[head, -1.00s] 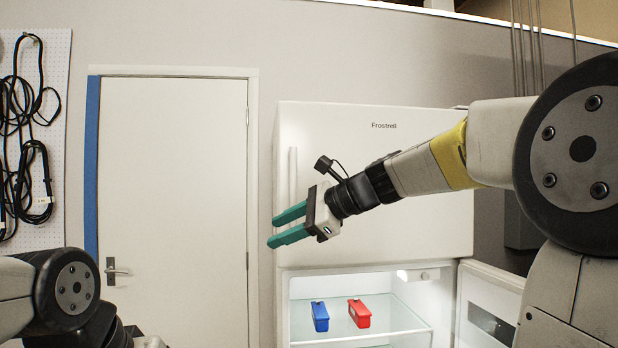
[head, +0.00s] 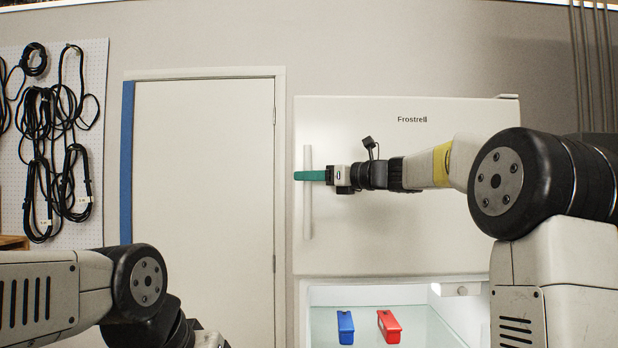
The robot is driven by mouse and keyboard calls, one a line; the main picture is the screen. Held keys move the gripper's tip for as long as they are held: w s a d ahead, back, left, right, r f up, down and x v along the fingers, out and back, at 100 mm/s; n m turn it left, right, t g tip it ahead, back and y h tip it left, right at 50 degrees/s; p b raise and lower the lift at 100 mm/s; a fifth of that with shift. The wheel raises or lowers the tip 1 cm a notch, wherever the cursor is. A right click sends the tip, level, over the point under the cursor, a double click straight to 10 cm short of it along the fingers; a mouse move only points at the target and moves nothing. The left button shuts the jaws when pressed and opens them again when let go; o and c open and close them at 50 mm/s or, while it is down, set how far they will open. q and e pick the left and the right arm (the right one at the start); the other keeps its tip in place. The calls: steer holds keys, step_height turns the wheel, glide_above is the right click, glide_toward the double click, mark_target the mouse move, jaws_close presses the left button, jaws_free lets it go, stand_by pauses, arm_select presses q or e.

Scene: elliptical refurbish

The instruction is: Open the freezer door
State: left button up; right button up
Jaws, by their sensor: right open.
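The white freezer door (head: 440,240) is the upper door of a white fridge and is closed. Its vertical white handle (head: 307,215) runs along the door's left edge. My right gripper (head: 298,176) has green fingers, is open, and reaches from the right across the door to the handle's upper part. The fingers overlap the handle in the picture; I cannot tell whether they touch it. My left arm shows at the lower left, but its gripper is not visible.
The lower fridge compartment is open and lit, with a blue box (head: 345,328) and a red box (head: 389,327) on its shelf (head: 430,328). A closed white room door (head: 205,200) is to the left. Black cables (head: 72,150) hang on a pegboard (head: 98,75).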

steer(key=shift+w+a, duration=0.2)
steer(key=shift+a, duration=0.15)
jaws_close()
stand_by(1.2)
